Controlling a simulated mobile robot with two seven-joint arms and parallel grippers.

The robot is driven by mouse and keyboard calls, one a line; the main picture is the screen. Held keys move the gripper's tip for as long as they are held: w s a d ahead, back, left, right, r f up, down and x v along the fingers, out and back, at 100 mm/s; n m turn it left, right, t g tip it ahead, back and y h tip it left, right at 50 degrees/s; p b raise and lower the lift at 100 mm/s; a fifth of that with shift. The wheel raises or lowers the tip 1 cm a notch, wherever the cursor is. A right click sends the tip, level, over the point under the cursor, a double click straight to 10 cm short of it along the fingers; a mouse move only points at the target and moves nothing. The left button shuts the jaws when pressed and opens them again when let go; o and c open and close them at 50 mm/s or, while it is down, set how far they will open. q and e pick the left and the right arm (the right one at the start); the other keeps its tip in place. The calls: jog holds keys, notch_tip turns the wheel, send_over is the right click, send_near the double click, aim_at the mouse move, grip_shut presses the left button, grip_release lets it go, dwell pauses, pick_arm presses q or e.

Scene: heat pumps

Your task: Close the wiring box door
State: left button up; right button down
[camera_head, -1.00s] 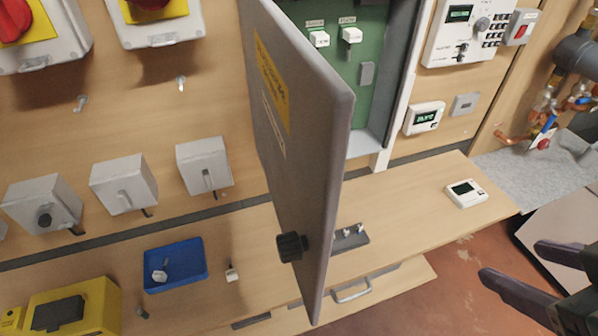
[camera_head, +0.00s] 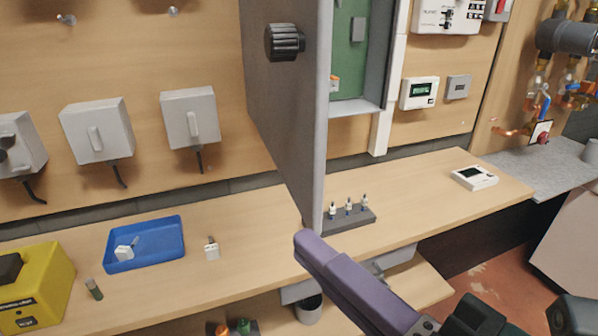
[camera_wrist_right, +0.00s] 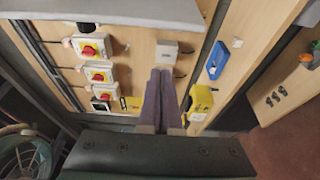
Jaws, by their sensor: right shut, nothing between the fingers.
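The grey wiring box door (camera_head: 283,110) stands wide open, sticking out toward me in the head view. It has a black knob (camera_head: 284,42). The open wiring box (camera_head: 374,75) shows its green back panel to the right of the door. My right gripper (camera_head: 312,246) is shut and empty, its purple fingers together. Its tips overlap the door's lower end in the picture; I cannot tell whether they touch. In the right wrist view the shut fingers (camera_wrist_right: 160,75) point away, below a grey panel along the top that looks like the door. My left gripper is not in view.
The wooden bench (camera_head: 420,205) carries a blue tray (camera_head: 181,241), a yellow device (camera_head: 38,288), a dark holder with small bottles (camera_head: 345,221) and a white thermostat (camera_head: 475,177). Grey switch boxes (camera_head: 190,118) hang on the wall left of the door.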

aim_at(313, 201)
jog(key=shift+w+a+p, duration=0.15)
jog(key=shift+w+p, duration=0.4)
jog(key=shift+w, duration=3.1)
